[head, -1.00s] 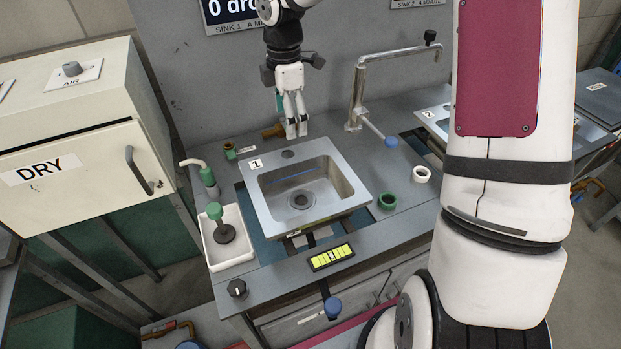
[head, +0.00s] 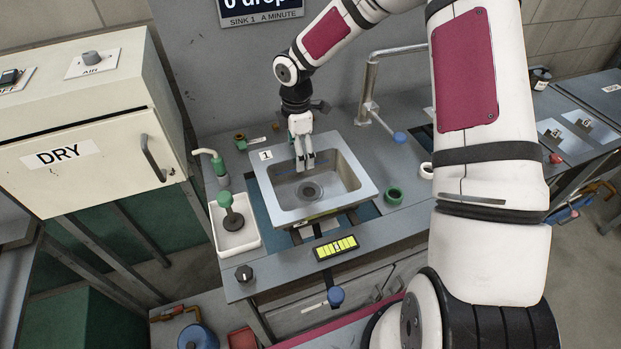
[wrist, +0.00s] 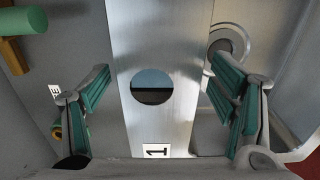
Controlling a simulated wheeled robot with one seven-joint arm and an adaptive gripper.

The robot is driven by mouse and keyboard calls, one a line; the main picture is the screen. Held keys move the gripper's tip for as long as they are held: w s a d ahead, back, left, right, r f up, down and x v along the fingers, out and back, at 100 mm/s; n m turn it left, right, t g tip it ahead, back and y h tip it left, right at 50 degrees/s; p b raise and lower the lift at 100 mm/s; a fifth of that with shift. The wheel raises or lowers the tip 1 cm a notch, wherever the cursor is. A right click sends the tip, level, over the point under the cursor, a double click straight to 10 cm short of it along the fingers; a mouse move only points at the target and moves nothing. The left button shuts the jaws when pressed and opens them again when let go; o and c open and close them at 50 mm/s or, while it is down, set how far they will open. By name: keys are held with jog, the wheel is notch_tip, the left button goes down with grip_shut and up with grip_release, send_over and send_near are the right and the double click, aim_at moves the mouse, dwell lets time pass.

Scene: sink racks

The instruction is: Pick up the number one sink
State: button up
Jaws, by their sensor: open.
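The number one sink (head: 283,213) is a square metal basin with a "1" label at its back left corner, sitting in the counter opening. My gripper (head: 305,166) is at the sink's back rim, pointing down with open fingers. In the wrist view, the rim strip (wrist: 155,45) of the sink, with a round hole and the "1" label, lies between the open fingers of my gripper (wrist: 158,70). One finger is on the counter side, the other on the basin side, where the drain (wrist: 229,41) shows. Contact with the rim cannot be told.
A white tray (head: 252,237) with a green-handled plunger (head: 231,212) stands left of the sink. A tall tap (head: 370,90) stands behind right.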

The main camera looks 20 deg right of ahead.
jog(key=shift+f, duration=0.35)
jog(key=shift+f, duration=0.25)
dwell(0.3)
grip_shut()
dwell(0.4)
